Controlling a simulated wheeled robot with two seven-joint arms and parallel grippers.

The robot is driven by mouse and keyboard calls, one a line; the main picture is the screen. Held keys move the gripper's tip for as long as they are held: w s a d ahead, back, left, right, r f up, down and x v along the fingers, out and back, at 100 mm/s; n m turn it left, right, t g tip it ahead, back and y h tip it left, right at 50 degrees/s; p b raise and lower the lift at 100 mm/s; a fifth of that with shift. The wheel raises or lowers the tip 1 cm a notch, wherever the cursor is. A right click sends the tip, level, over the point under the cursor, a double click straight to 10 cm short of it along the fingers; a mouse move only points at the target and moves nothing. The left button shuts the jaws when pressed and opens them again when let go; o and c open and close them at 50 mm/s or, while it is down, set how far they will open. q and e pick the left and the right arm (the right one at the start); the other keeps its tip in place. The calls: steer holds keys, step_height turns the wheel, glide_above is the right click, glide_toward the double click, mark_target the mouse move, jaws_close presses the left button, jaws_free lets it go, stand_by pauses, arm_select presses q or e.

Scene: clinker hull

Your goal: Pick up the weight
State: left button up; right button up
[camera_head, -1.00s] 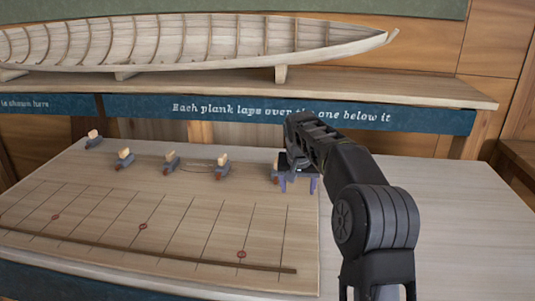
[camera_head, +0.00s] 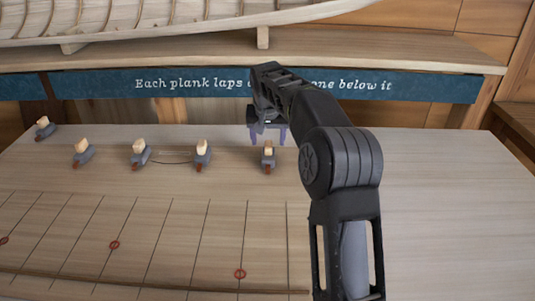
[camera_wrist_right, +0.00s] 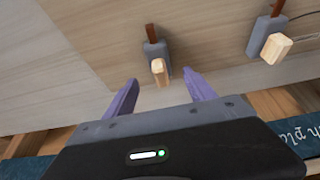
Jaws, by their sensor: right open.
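Several small grey weights with pale wooden tops and reddish-brown tips stand in a loose row on the table. The rightmost weight (camera_head: 268,158) is closest to my right gripper (camera_head: 268,137), whose purple fingers are open and empty just behind and above it. In the right wrist view this weight (camera_wrist_right: 155,50) appears just ahead of the gap between the open fingers (camera_wrist_right: 162,84), apart from both. Another weight (camera_wrist_right: 265,38) shows to its right there. The other weights (camera_head: 202,156), (camera_head: 140,155), (camera_head: 83,153) and (camera_head: 44,128) stand to the left. My left gripper is out of view.
A board with ruled lines and red circles (camera_head: 114,245) lies on the table in front of the weights. A thin curved line (camera_head: 172,162) runs between two weights. Behind is a shelf with a blue lettered panel (camera_head: 190,83) and a model hull (camera_head: 150,18). The table's right side is clear.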

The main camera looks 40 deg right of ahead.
mark_target(268, 146)
steer(key=shift+x, duration=1.1)
steer(key=shift+d+f+p, duration=0.1)
steer(key=shift+f+p, duration=0.1)
steer(key=shift+p, duration=0.1)
steer(key=p+x, duration=0.1)
steer(key=x, duration=0.3)
steer(key=shift+w+f+p, duration=0.2)
steer(key=shift+f+p, duration=0.1)
steer(key=shift+f, duration=0.05)
steer(key=shift+c, duration=0.2)
jaws_close()
